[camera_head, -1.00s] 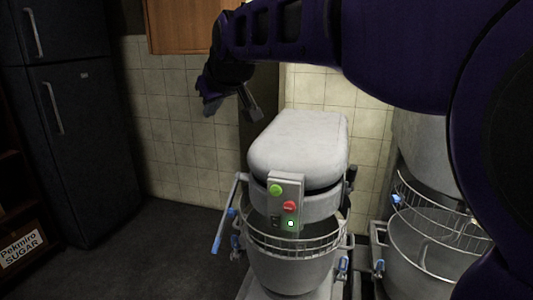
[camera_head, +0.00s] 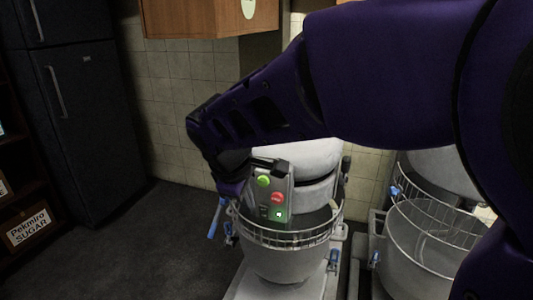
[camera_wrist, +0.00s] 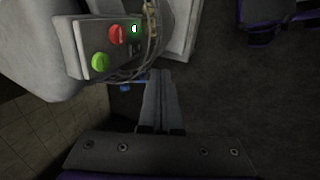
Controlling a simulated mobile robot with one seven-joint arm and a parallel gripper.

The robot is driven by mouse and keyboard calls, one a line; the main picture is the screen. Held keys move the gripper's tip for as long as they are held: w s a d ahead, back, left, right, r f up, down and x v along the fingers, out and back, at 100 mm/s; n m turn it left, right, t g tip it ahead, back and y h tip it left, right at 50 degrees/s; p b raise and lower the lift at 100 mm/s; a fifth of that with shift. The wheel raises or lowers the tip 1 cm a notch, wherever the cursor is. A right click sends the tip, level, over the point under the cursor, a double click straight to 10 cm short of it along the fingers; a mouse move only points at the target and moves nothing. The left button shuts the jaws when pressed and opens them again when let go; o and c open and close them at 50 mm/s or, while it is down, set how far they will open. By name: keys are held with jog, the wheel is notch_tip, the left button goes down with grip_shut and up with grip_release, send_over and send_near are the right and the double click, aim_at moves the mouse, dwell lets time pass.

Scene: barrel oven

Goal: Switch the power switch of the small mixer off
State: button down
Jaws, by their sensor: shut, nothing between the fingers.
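The small mixer (camera_head: 322,155) stands upright with a grey head, a wire guard and a bowl (camera_head: 285,262). Its control panel (camera_head: 281,193) carries a green button (camera_head: 264,181), a red button (camera_head: 278,197) and a lit green indicator (camera_head: 278,214). The wrist view shows the panel (camera_wrist: 80,48) turned sideways, with the green button (camera_wrist: 100,62), red button (camera_wrist: 116,34) and lit indicator (camera_wrist: 134,29). My gripper (camera_wrist: 160,75) is shut and empty, its fingertips beside the panel and apart from the buttons. In the head view my arm covers part of the mixer head, and the fingertips are hard to make out.
A larger mixer with a bowl (camera_head: 420,240) stands close at the right. A wooden cabinet (camera_head: 190,18) hangs above. The floor (camera_head: 150,250) at left is clear.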

aim_at(262, 209)
jog(key=x, duration=0.3)
jog(key=w+b+x, duration=0.1)
jog(key=x, duration=0.3)
jog(key=w+r+x, duration=0.1)
jog(key=x, duration=0.2)
jog(key=shift+w+d+f, duration=0.25)
jog(key=shift+d+f, duration=0.05)
jog(key=shift+d, duration=0.1)
jog(key=shift+w+d, duration=0.25)
jog(key=shift+w, duration=0.4)
jog(key=shift+r, duration=0.15)
